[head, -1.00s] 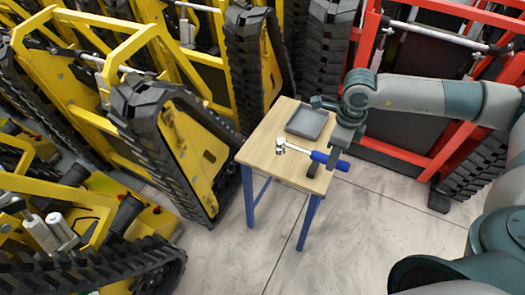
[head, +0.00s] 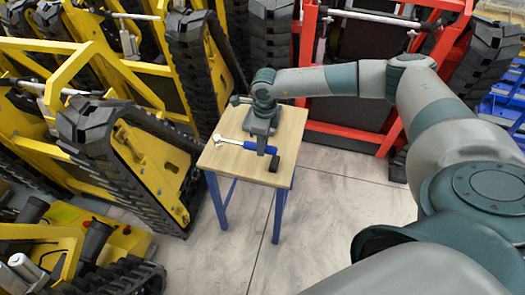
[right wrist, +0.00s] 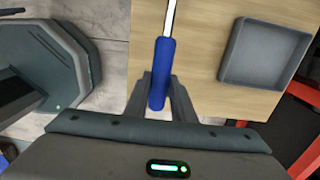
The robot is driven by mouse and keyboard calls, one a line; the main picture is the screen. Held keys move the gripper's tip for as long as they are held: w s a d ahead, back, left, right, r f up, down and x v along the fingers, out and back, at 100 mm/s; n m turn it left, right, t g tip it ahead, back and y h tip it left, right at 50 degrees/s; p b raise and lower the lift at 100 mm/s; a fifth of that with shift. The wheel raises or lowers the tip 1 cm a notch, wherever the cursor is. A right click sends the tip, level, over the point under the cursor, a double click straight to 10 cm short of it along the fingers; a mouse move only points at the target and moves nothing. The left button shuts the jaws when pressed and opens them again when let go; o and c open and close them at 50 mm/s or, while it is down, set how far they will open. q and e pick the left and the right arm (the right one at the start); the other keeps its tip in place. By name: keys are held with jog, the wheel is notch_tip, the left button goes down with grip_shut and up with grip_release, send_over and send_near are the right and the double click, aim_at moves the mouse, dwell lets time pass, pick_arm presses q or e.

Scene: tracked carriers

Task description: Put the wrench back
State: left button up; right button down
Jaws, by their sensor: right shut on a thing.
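The wrench has a blue handle (head: 256,146) and a silver shaft and head (head: 226,139). In the head view it lies across my right gripper (head: 262,149), with its head pointing left above the small table (head: 225,162). My right gripper is shut on the blue handle. In the right wrist view the handle (right wrist: 162,72) sits between the two fingers (right wrist: 161,98), and the silver shaft runs out of the top of the picture. I cannot tell its exact height above the table. My left gripper is not in view.
A shallow grey square tray (right wrist: 265,52) rests on the tabletop in the right wrist view; my right arm largely hides it in the head view. Yellow tracked carriers (head: 150,150) stand left, a red frame (head: 350,138) behind.

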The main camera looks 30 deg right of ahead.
dwell(0.3)
jog(key=shift+f+p, duration=0.35)
jog(key=shift+f, duration=1.65)
jog(key=c, duration=1.5)
grip_release()
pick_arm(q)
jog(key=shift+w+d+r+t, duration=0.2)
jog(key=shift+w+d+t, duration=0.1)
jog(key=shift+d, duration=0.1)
